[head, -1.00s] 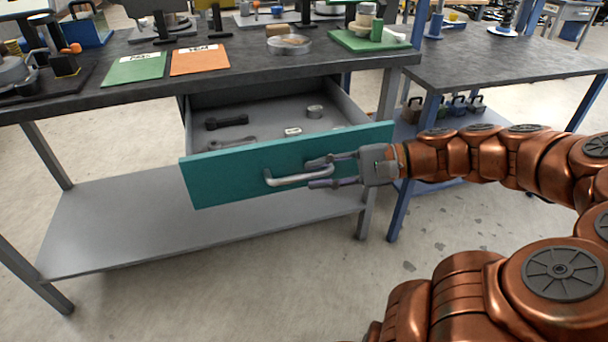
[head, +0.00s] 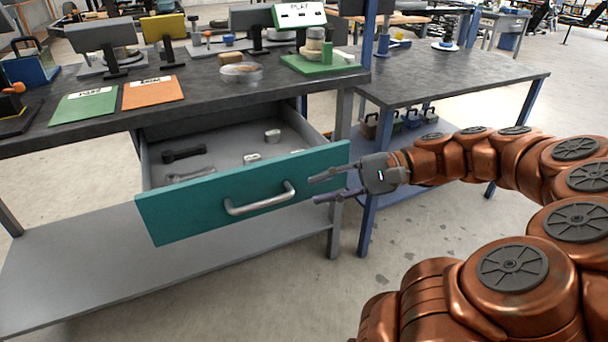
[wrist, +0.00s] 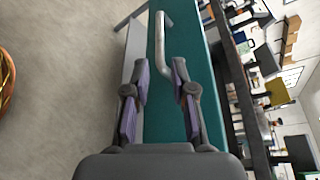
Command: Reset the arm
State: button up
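My gripper (head: 326,187) is open and empty, just right of the teal drawer front (head: 185,212). Its fingers point left toward the silver bar handle (head: 262,199) and stand apart from it. In the wrist view, my gripper (wrist: 158,85) shows its two purple-padded fingers spread, with the handle (wrist: 163,45) ahead and nothing between the pads. The drawer (head: 225,141) is pulled open. Inside lie a dark wrench-like tool (head: 184,154), a grey wrench (head: 190,174) and small metal parts.
The dark workbench top (head: 60,131) holds a green folder (head: 84,106), an orange folder (head: 153,92), a round dish (head: 241,72) and a green tray (head: 318,65). A second table (head: 450,78) stands behind my arm. Open floor lies in front.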

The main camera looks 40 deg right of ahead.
jog(key=s+a+r+n+g+h+p, duration=0.2)
jog(key=a+r+n+g+p, duration=0.15)
jog(key=a+p, duration=0.4)
jog(key=s+a+r+n+g+h+p, duration=0.3)
jog(key=a+r+g+p, duration=0.15)
jog(key=a+p, duration=0.35)
jog(key=s+d+r+n+h+p, duration=0.1)
jog(key=s+r+n+h+p, duration=0.4)
jog(key=p, duration=1)
jog(key=s+r+h, duration=0.3)
jog(key=s+r, duration=0.2)
jog(key=shift+s+d+r+g+h, duration=0.2)
jog(key=shift+s+g+h, duration=0.1)
jog(key=shift+g+h, duration=0.1)
